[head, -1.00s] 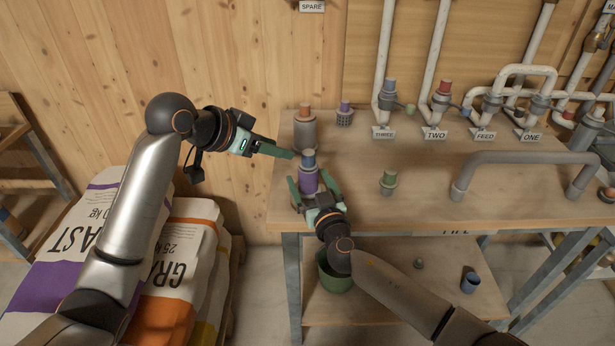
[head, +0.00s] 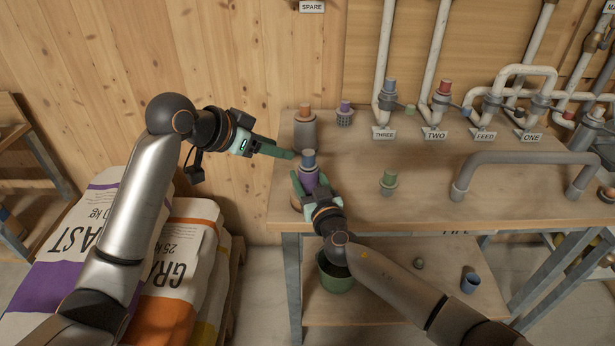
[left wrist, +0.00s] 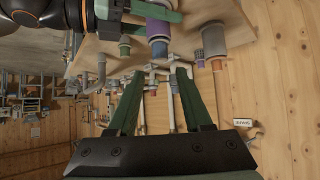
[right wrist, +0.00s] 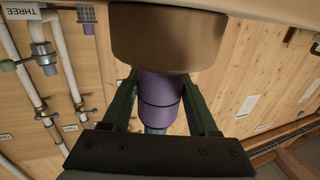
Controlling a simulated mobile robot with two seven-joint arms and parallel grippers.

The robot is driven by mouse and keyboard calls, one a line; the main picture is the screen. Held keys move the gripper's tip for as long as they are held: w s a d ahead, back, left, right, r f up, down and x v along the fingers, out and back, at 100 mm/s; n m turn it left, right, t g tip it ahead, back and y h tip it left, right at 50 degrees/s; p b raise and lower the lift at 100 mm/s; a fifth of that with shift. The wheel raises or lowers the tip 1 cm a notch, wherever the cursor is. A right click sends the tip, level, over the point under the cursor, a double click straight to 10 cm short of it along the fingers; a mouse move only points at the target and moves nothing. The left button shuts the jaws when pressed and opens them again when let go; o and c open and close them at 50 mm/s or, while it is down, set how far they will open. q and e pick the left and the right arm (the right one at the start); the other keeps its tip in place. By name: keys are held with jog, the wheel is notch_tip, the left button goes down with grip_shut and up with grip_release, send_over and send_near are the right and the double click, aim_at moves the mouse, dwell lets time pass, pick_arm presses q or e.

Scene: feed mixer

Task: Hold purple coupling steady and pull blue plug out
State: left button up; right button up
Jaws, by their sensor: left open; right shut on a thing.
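The purple coupling (head: 309,182) stands upright near the left front of the bench top. My right gripper (head: 311,188) is shut on it from the front; the right wrist view shows the purple body (right wrist: 160,98) between both fingers. The blue plug (head: 308,160) sits in the coupling's grey upper end and also shows in the left wrist view (left wrist: 159,48). My left gripper (head: 290,153) is open and empty, just left of the plug. In the left wrist view, its fingers (left wrist: 157,73) point toward the plug, apart from it.
A grey fitting with an orange plug (head: 304,119) stands close behind, beside a small purple-capped one (head: 345,114). A green fitting (head: 388,182) is to the right, then a grey pipe handle (head: 525,159). Labelled pipes line the bench's back.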

grip_shut()
pick_arm(q)
jog(key=shift+o, duration=0.8)
jog(key=shift+f, duration=0.1)
jog(key=shift+o, duration=0.7)
jog(key=shift+w+f, duration=0.15)
jog(key=shift+f, duration=0.1)
jog(key=shift+o, duration=0.2)
notch_tip(320, 180, down, 6)
jog(key=w+a+n+t+y, duration=0.1)
jog(key=n+t+y, duration=0.2)
jog(key=n+t, duration=0.1)
jog(key=shift+w+n+t, duration=0.15)
jog(key=shift+n+t, duration=0.25)
jog(key=shift+t, duration=0.2)
jog(key=t+h, duration=0.1)
jog(key=t, duration=0.4)
send_near(306, 160)
jog(key=shift+n, duration=0.3)
jog(key=x, duration=1.1)
jog(key=shift+w+d, duration=0.1)
jog(key=shift+w, duration=0.05)
grip_shut()
